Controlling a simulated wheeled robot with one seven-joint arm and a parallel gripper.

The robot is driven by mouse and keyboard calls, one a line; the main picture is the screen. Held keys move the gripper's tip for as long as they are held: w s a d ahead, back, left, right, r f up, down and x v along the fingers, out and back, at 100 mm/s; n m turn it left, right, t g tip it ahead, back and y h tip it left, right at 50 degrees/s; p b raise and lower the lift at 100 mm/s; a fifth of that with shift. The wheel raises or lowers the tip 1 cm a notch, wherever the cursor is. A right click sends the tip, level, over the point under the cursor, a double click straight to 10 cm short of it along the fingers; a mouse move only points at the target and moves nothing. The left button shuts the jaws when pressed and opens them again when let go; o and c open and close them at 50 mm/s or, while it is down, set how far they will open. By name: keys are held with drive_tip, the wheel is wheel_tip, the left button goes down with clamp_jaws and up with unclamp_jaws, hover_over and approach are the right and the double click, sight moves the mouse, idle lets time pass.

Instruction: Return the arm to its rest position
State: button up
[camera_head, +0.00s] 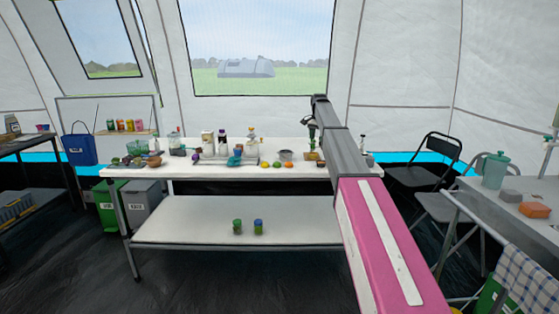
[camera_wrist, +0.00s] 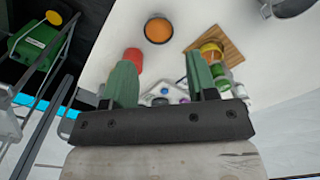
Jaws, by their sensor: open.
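My arm stretches out toward the white table (camera_head: 190,172) in the head view, its pink and grey links crossing the right part of the picture. My gripper (camera_wrist: 162,78) shows in the wrist view with its two green fingers spread apart and nothing between them. In the head view the gripper end is small and partly hidden by the arm, over the right part of the table. The wrist view shows an orange round dish (camera_wrist: 158,31), a red item (camera_wrist: 133,60) and a wooden board (camera_wrist: 232,52) close to the fingers.
Several bottles and bowls stand along the table. Two jars (camera_head: 237,226) sit on its lower shelf. A black chair (camera_head: 425,165) and a side table (camera_head: 530,190) with a teal pitcher (camera_head: 495,170) stand at the right. Dark floor is open at front left.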

drive_tip(key=s+f+n, duration=0.6)
drive_tip(key=s+f, duration=2.6)
drive_tip(key=s, duration=0.5)
drive_tip(key=s+f+n, duration=0.1)
drive_tip(key=s+f, duration=0.2)
drive_tip(key=s, duration=0.4)
drive_tip(key=s+f+n, duration=0.1)
drive_tip(key=s+f, duration=0.2)
drive_tip(key=s, duration=0.5)
drive_tip(key=shift+s, duration=0.15)
